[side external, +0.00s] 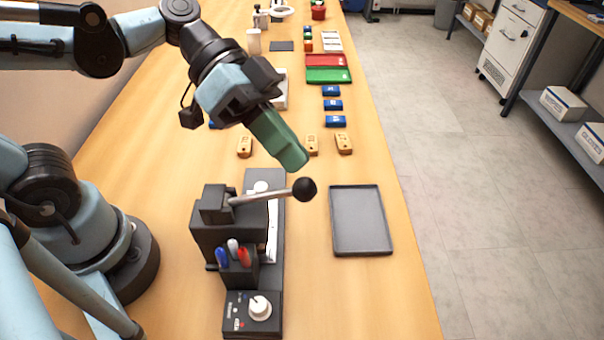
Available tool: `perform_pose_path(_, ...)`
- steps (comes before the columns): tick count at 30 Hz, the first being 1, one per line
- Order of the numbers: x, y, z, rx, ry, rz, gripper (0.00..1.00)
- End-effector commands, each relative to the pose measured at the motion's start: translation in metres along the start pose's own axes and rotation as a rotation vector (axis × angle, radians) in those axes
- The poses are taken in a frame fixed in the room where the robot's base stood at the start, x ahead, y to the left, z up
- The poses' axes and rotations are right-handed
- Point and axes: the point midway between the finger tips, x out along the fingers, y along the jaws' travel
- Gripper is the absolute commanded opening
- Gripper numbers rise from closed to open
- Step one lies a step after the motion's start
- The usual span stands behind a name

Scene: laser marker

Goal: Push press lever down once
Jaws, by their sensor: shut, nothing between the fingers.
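The press lever (262,196) is a metal rod with a round black knob (304,189) at its end. It sticks out to the right, close to level, from the dark press (228,235) on the wooden table. My gripper (292,160) has green fingers that are shut and empty. In the picture its fingertips are just above and slightly left of the black knob, with a small gap between them. I cannot tell the exact depth between the fingertips and the knob.
A grey tray (360,250) lies right of the press. A control box with a white knob (260,308) and several coloured pens (233,250) are at the press's front. Tan blocks (343,143), blue blocks (334,105), and green (328,76) and red trays stand farther back.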

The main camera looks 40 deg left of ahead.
Motion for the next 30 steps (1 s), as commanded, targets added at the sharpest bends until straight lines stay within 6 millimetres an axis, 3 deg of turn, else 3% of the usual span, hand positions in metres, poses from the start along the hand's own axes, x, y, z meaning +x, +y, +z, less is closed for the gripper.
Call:
perform_pose_path(15, -0.030, 0.022, -0.022, 0.000, 0.000, 0.000, 0.00)
perform_pose_path(30, -0.032, 0.023, -0.023, 0.000, 0.000, 0.000, 0.00)
